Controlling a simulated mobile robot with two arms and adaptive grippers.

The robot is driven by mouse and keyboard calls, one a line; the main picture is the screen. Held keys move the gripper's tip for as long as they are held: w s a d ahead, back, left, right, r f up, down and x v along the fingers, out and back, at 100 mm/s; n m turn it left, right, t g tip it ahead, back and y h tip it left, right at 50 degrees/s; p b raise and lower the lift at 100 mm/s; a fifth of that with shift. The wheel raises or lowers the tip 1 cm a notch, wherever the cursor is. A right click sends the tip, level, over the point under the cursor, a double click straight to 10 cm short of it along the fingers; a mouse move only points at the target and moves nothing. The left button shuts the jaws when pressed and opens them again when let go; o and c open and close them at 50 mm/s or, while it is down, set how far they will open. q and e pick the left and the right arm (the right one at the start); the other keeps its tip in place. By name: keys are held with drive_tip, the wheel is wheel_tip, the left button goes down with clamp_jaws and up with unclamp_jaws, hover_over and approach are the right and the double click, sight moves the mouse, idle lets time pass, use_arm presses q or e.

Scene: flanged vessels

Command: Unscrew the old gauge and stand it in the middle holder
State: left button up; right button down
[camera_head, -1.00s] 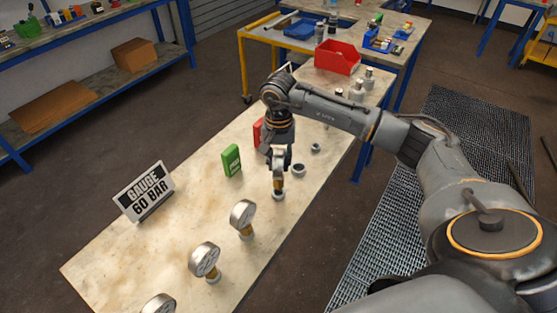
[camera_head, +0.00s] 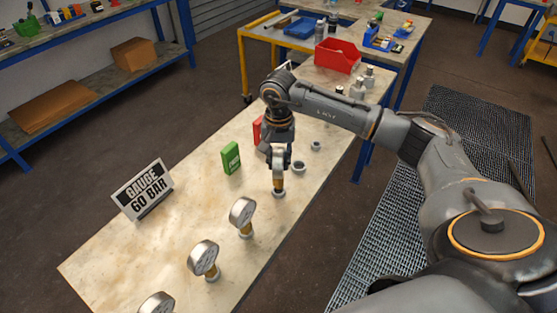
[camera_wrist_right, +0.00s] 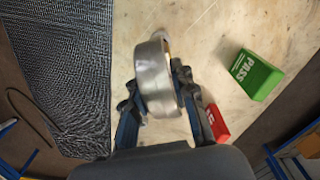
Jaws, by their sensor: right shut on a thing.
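My right gripper (camera_head: 279,155) is shut on a round silver gauge (camera_head: 278,174) with a brass stem, held upright. In the right wrist view the gauge (camera_wrist_right: 152,75) shows edge-on between the two fingers (camera_wrist_right: 155,98). Its stem foot is at the nearest of three grey rings (camera_head: 278,193); whether it sits in it or just above I cannot tell. The other two rings, one (camera_head: 298,168) and a farther one (camera_head: 316,146), are empty. Three more gauges (camera_head: 242,212), (camera_head: 204,258), (camera_head: 157,304) stand upright along the front of the table. My left gripper is not in view.
A green block (camera_head: 230,158) and a red block (camera_head: 257,131) stand left of my right gripper. A red bin (camera_head: 337,57) and metal bottles are at the back.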

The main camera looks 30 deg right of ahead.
drive_tip(key=shift+b, duration=0.3)
idle(0.6)
drive_tip(key=shift+f, duration=0.2)
drive_tip(key=shift+f+b, duration=1.15)
drive_tip(key=c, duration=1)
unclamp_jaws()
wheel_tip(320, 180, up, 12)
drive_tip(key=shift+r, duration=0.1)
